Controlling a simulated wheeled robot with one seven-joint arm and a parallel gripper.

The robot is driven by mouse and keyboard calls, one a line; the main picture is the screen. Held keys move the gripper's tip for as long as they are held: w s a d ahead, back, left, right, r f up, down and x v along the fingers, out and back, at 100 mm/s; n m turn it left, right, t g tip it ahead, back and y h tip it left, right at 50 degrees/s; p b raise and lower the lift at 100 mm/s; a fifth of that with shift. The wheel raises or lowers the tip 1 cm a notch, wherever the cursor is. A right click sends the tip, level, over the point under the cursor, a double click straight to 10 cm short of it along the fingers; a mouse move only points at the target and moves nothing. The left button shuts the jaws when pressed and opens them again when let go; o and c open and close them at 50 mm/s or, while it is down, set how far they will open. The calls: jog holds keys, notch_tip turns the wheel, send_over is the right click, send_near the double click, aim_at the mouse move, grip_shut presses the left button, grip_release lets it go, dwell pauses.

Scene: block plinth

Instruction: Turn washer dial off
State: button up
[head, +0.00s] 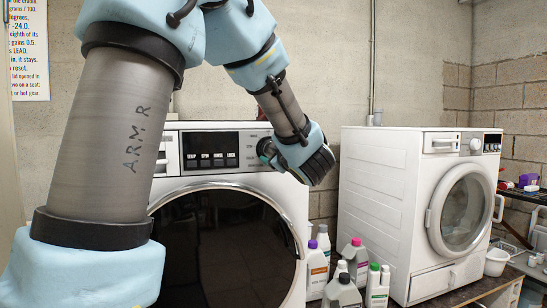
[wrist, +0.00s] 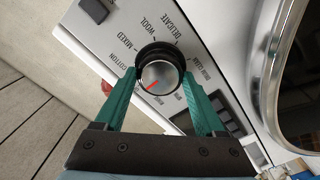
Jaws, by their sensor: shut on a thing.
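In the wrist view, the washer dial (wrist: 160,73) is a round silver knob with a black collar and a red mark on its face. The red mark points to the lower left in the picture, toward my left finger. My gripper (wrist: 158,77) has its two green fingers on opposite sides of the dial and is shut on it. Labels including COTTON, MIXED, WOOL and DELICATE ring the dial; I cannot read an off label. In the head view, my gripper (head: 267,151) is at the right of the washer panel (head: 249,137) and hides the dial.
The front-loading washer (head: 300,210) has a large dark round door (head: 235,250) below the panel. A second white washer (head: 380,180) stands at the right. Several bottles (head: 347,292) stand between the machines.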

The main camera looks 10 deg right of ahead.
dwell(0.3)
jog(key=o, duration=1.3)
jog(key=shift+o, duration=0.2)
jog(key=shift+s, duration=0.1)
jog(key=s+d+b, duration=0.1)
jog(key=s+b, duration=0.1)
jog(key=s, duration=0.8)
jog(key=shift+s+d, duration=0.2)
jog(key=shift+s, duration=0.1)
